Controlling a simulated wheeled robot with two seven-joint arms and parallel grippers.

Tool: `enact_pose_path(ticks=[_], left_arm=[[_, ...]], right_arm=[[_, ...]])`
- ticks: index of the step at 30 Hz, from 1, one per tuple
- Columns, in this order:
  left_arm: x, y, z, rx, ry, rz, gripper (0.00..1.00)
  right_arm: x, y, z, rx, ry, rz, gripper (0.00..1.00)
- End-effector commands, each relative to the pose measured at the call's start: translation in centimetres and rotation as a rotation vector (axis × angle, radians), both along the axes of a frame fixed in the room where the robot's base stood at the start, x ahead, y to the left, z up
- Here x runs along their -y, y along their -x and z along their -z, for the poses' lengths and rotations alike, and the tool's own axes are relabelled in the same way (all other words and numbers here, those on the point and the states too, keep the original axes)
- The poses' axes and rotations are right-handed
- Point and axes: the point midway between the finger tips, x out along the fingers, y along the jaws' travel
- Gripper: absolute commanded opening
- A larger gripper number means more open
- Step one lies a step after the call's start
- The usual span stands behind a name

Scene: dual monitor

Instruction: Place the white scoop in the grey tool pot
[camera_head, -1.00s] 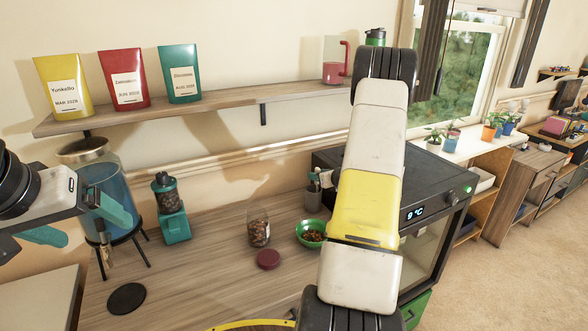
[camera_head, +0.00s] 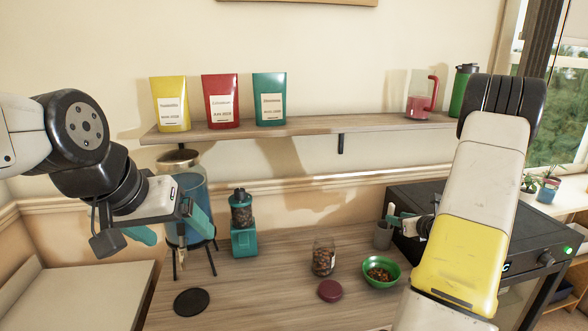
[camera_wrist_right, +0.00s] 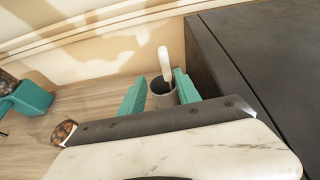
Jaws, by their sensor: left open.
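The grey tool pot (camera_head: 383,235) stands on the counter against the black appliance, and also shows in the right wrist view (camera_wrist_right: 161,98). A white scoop handle (camera_wrist_right: 164,62) stands up out of the pot, slightly tilted; its lower end is hidden inside. In the head view the handle (camera_head: 390,210) is small. My right gripper (camera_wrist_right: 160,76) is open, its teal fingers spread on either side of the pot and handle, with gaps visible. In the head view it is partly hidden by my arm. My left gripper (camera_head: 170,228) is open and empty, in front of the blue dispenser.
The black appliance (camera_head: 420,196) stands right of the pot. A green bowl (camera_head: 381,272), a glass jar (camera_head: 323,258), a dark red lid (camera_head: 330,291) and a teal grinder (camera_head: 243,238) stand on the counter. A shelf (camera_head: 310,127) with bags runs above. The front-left counter is mostly clear.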

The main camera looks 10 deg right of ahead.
Motion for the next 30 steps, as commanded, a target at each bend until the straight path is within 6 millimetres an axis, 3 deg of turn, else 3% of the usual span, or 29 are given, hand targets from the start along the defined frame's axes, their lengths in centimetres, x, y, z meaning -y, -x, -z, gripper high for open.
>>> enact_pose_path(ticks=[4,8,12,15,18,21,24,30], left_arm=[[0.0,0.0,0.0,0.0,0.0,0.0,0.86],[0.0,0.0,0.0,0.0,0.0,0.0,0.86],[0.0,0.0,0.0,0.0,0.0,0.0,0.86],[0.0,0.0,0.0,0.0,0.0,0.0,0.86],[0.0,0.0,0.0,0.0,0.0,0.0,0.86],[0.0,0.0,0.0,0.0,0.0,0.0,0.86],[0.0,0.0,0.0,0.0,0.0,0.0,0.86],[0.0,0.0,0.0,0.0,0.0,0.0,0.86]], right_arm=[[-5.7,-0.6,-4.5,0.037,0.093,-0.197,0.39],[-14.0,0.8,-10.0,0.088,0.259,-0.493,0.39],[-22.7,5.2,-14.9,0.156,0.501,-0.841,0.39],[-27.7,10.0,-17.3,0.212,0.723,-1.098,0.39],[-30.9,15.1,-18.7,0.268,0.97,-1.332,0.39],[-32.3,19.8,-19.4,0.321,1.244,-1.54,0.39],[-32.3,23.8,-19.8,0.365,1.537,-1.707,0.39],[-30.1,28.0,-20.7,0.396,2.038,-1.893,0.39]])
